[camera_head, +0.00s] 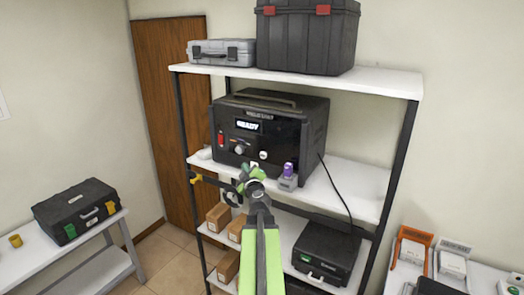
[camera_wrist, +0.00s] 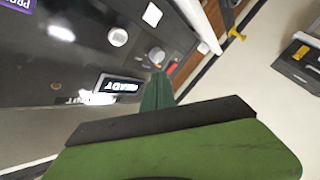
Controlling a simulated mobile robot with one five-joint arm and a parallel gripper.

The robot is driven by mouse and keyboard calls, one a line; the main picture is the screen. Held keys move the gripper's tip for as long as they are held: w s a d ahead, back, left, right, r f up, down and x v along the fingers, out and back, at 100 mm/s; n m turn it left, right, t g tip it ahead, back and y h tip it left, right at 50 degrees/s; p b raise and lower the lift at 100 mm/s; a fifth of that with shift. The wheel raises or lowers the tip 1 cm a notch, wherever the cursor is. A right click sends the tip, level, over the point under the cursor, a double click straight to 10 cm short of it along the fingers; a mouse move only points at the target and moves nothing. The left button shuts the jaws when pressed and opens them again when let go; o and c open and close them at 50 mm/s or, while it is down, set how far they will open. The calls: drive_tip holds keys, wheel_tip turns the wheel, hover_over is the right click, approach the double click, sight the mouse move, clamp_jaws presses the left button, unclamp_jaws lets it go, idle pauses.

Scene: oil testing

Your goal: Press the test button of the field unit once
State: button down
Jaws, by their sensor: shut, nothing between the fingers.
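The field unit (camera_head: 285,125) is a black box with a top handle on the upper middle shelf. Its lit display (camera_head: 247,125) reads READY. Its front has a red switch (camera_head: 221,139), a knob (camera_head: 239,150) and a pale round control (camera_head: 263,155); I cannot read which is the test button. My green gripper (camera_head: 250,173) is shut and empty, in front of the unit's lower front. In the wrist view the shut fingertips (camera_wrist: 157,76) point at the panel, overlapping the area beside the display (camera_wrist: 118,87) and below the knob (camera_wrist: 156,55). I cannot tell whether they touch.
A purple-topped item in a grey holder (camera_head: 288,178) stands right of my gripper on the white shelf (camera_head: 350,188). A cable hangs at the right. Cases (camera_head: 308,38) sit on top, boxes below. A side table with a black case (camera_head: 78,208) stands left.

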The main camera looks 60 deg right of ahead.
sight(263, 155)
drive_tip(key=shift+s+d+f+n, duration=0.2)
drive_tip(key=shift+s+n, duration=0.1)
drive_tip(key=shift+s, duration=0.15)
drive_tip(key=shift+d, duration=0.1)
drive_tip(key=d, duration=0.8)
drive_tip(key=shift+d, duration=0.3)
drive_tip(key=shift+d, duration=0.1)
idle(1.6)
drive_tip(key=shift+d, duration=0.3)
